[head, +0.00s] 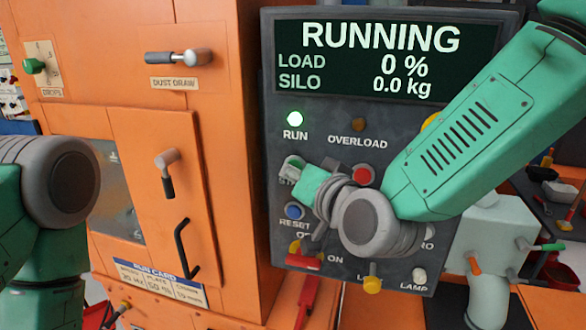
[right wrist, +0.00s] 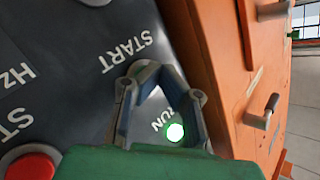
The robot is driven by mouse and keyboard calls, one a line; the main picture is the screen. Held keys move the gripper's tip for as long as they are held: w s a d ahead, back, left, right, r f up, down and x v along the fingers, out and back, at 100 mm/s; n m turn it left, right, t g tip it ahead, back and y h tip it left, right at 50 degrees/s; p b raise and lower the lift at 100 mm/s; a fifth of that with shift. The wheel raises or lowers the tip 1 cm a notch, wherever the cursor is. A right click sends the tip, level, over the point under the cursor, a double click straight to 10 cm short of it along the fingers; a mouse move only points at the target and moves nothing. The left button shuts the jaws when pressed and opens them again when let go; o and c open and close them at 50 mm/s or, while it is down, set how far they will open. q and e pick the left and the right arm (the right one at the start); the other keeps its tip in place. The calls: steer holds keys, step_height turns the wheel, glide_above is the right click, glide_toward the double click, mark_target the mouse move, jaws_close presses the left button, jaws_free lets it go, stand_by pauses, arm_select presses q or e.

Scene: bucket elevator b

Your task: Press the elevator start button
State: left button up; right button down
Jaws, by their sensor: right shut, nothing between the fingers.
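The control panel (head: 330,145) carries a display (head: 385,62) that reads RUNNING, LOAD 0 % and SILO 0.0 kg. The RUN lamp (head: 294,118) glows green; it also glows in the right wrist view (right wrist: 175,132). My right gripper (head: 292,164) is shut and empty at the panel's left side, over the start button's place. In the right wrist view its fingers (right wrist: 165,74) lie beside the START label (right wrist: 128,53).
The red stop button (head: 363,175) and blue reset button (head: 294,211) are close by. An OVERLOAD lamp (head: 358,124) is dark. The orange cabinet (head: 235,130) with levers and a black handle (head: 184,248) stands left of the panel.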

steer(key=shift+s, duration=0.1)
steer(key=shift+s+a, duration=0.25)
steer(key=shift+s, duration=0.45)
steer(key=shift+s+a, duration=0.25)
steer(key=shift+s, duration=0.55)
steer(key=shift+s+a, duration=0.3)
steer(key=shift+s, duration=0.45)
steer(key=shift+s+a, duration=0.25)
steer(key=shift+s, duration=0.55)
